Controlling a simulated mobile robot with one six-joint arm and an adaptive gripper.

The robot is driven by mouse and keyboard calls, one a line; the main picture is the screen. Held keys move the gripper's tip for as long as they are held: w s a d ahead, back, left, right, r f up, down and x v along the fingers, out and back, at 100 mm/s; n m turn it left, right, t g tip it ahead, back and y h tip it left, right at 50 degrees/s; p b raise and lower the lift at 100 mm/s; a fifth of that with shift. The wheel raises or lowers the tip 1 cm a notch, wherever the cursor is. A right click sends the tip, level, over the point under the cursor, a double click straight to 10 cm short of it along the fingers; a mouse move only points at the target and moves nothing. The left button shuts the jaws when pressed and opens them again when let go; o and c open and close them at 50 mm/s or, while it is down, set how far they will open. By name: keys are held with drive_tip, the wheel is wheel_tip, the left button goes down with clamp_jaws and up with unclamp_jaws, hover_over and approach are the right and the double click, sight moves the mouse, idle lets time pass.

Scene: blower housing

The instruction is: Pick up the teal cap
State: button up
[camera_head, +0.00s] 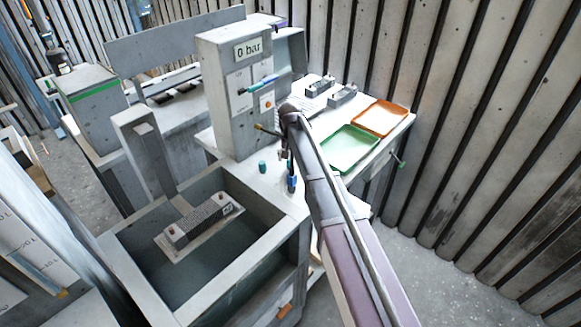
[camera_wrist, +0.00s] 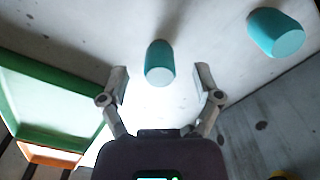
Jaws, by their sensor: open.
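Two teal caps show in the wrist view. One teal cap (camera_wrist: 159,62) stands on the pale bench, centred between and just beyond my fingertips. The other teal cap (camera_wrist: 275,33) is at the upper right, outside the fingers. It also shows in the head view (camera_head: 262,167), standing on the bench left of my arm's end. My gripper (camera_wrist: 161,82) is open, with a finger on each side of the near cap and clear gaps. In the head view my arm's end partly hides the spot below it, so the near cap is hard to make out there.
A green tray (camera_head: 343,165) and an orange tray (camera_head: 381,132) lie right of my arm. A grey cabinet (camera_head: 222,115) reading "0 bar" stands behind the caps. An open tank (camera_head: 265,240) lies in front, holding a grey block (camera_head: 203,222).

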drive_tip(key=shift+f+b, duration=0.5)
drive_tip(key=shift+f, duration=0.3)
drive_tip(key=c, duration=1)
